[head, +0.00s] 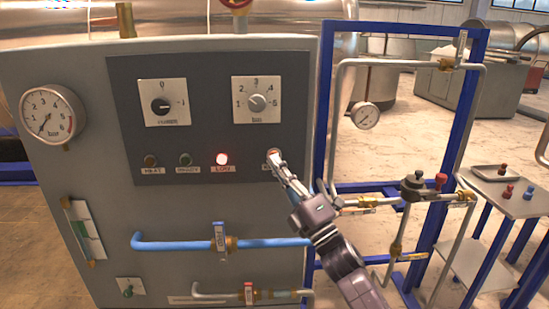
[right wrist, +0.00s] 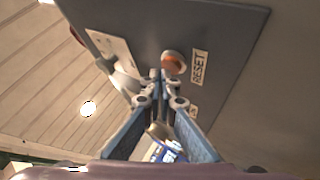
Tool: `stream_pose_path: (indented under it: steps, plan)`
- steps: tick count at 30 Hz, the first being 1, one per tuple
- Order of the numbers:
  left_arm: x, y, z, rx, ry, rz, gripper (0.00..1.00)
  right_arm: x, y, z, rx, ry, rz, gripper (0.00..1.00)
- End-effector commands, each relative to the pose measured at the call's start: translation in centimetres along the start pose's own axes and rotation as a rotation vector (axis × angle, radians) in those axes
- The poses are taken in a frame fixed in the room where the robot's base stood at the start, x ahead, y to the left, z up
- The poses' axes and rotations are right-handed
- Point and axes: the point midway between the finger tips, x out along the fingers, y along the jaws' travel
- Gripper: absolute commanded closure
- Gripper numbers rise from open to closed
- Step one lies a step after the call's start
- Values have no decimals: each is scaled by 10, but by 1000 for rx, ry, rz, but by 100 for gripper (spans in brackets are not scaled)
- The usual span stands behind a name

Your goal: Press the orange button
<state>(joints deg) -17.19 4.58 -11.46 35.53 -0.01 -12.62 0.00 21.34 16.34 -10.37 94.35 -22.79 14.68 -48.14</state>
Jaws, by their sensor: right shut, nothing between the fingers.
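The orange button (head: 273,152) is at the right end of the row on the dark panel, largely covered by my right gripper (head: 274,158) in the head view. In the right wrist view the orange button (right wrist: 174,62) has a pale rim and sits beside a label reading RESET (right wrist: 198,67). My right gripper (right wrist: 161,76) is shut and empty, its fingertips right by the button. I cannot tell whether they touch it. My left gripper is not in view.
A red lamp (head: 222,159) labelled LOW glows left of the button. Two dials (head: 257,101) sit above. A blue pipe (head: 180,244) runs across the cabinet below. A blue frame (head: 322,100) with pipes and valves stands close on the right, near my right arm.

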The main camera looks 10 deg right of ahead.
Motion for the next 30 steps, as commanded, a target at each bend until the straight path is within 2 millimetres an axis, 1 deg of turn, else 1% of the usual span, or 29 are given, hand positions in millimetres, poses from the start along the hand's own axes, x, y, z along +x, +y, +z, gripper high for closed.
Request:
stream_pose_path:
  steps: [30]
  plan:
    - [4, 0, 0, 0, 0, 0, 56, 6, -4, 5, -1, 0, 0, 100]
